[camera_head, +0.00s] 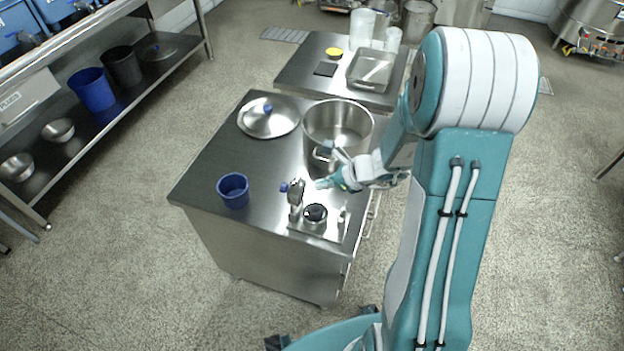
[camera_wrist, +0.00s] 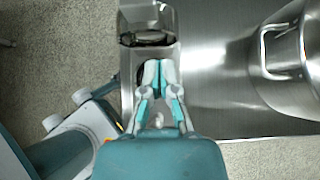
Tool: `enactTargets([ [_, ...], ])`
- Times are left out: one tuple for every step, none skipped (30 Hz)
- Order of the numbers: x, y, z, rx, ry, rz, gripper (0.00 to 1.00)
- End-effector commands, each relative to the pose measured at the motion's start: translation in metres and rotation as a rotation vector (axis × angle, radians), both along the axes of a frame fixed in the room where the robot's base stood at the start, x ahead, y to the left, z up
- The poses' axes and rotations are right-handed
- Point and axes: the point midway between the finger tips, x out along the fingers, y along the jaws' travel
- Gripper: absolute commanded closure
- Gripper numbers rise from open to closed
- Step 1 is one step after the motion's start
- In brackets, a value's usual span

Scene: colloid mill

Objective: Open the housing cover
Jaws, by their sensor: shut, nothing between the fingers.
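The small steel mill (camera_head: 318,222) stands at the front right of the steel worktop. It has a round body with a black top (camera_head: 315,211), an upright metal part (camera_head: 295,194) and a small blue knob (camera_head: 284,187). I cannot tell which part is the housing cover or whether it is open. My gripper (camera_head: 322,184) is shut and empty, close by the mill on its far side. In the wrist view, my gripper's fingers (camera_wrist: 160,68) are together over a steel strip, just below a boxy metal part (camera_wrist: 148,18) with a dark gap. I cannot tell whether they touch it.
A large steel pot (camera_head: 338,122) stands behind my gripper; it also shows in the wrist view (camera_wrist: 292,68). A steel lid (camera_head: 268,119) lies at the back left, and a blue cup (camera_head: 233,190) stands left of the mill. The worktop (camera_head: 225,150) between lid and cup is clear.

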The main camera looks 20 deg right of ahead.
Motion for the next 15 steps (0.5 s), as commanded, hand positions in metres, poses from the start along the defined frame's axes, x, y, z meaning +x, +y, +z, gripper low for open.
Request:
enactTargets([
  [0.005, 0.007, 0.002, -0.002, -0.004, 0.005, 1.0],
  [0.007, 0.011, 0.002, -0.001, -0.004, 0.005, 1.0],
  [0.01, 0.014, 0.002, -0.003, -0.004, 0.004, 1.0],
  [0.011, 0.017, 0.003, -0.002, -0.003, 0.003, 1.0],
  [0.013, 0.019, 0.003, -0.002, -0.003, 0.003, 1.0],
  [0.014, 0.021, 0.003, -0.001, -0.002, 0.003, 1.0],
  [0.015, 0.022, 0.003, -0.001, -0.002, 0.002, 1.0],
  [0.016, 0.022, 0.003, -0.001, -0.002, 0.002, 1.0],
  [0.017, 0.023, 0.003, 0.0, -0.002, 0.001, 1.0],
  [0.017, 0.023, 0.003, 0.0, -0.002, 0.001, 1.0],
  [0.017, 0.023, 0.003, 0.0, -0.002, 0.001, 1.0],
  [0.017, 0.023, 0.003, 0.0, -0.002, 0.001, 1.0],
  [0.017, 0.023, 0.003, 0.0, -0.002, 0.001, 1.0],
  [0.017, 0.023, 0.003, 0.0, -0.002, 0.001, 1.0],
  [0.017, 0.023, 0.003, 0.0, -0.002, 0.001, 1.0],
])
